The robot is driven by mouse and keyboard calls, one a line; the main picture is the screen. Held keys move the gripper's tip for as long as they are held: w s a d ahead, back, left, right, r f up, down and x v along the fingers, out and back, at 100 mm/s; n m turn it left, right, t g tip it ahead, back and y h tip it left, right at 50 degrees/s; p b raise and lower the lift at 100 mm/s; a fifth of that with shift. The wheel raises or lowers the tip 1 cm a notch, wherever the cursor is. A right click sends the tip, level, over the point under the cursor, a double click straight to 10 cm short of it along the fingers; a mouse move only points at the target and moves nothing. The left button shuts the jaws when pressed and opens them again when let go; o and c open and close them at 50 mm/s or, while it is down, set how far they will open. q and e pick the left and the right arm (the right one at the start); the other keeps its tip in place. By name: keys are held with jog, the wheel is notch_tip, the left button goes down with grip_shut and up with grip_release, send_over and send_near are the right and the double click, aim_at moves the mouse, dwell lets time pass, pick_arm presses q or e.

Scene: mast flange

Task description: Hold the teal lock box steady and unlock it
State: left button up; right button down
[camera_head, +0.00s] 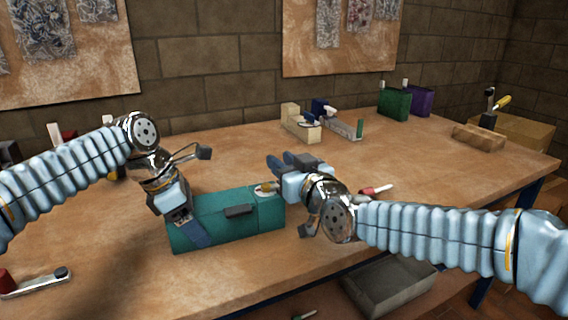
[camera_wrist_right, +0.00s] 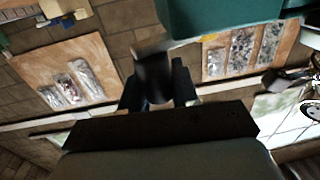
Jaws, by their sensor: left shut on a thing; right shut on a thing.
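The teal lock box (camera_head: 225,222) sits on the workbench with a dark handle (camera_head: 239,211) on it. A pale plate with a small yellowish part (camera_head: 265,188) shows at its right end. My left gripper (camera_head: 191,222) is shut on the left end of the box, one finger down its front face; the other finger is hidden. My right gripper (camera_head: 281,168) is just beyond the box's right end. In the right wrist view it is shut on a dark, rounded object (camera_wrist_right: 153,75), close to the teal box (camera_wrist_right: 220,15). I cannot tell whether that object touches the box.
A red-handled tool (camera_head: 375,190) lies right of my right gripper. A cream block (camera_head: 299,122), a green box (camera_head: 394,104) and a purple box (camera_head: 421,100) stand at the back. A grey tray (camera_head: 390,286) is below the bench's front edge. The bench front is mostly clear.

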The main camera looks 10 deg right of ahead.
dwell(0.3)
jog(key=c, duration=0.9)
grip_release()
jog(key=v, duration=1.2)
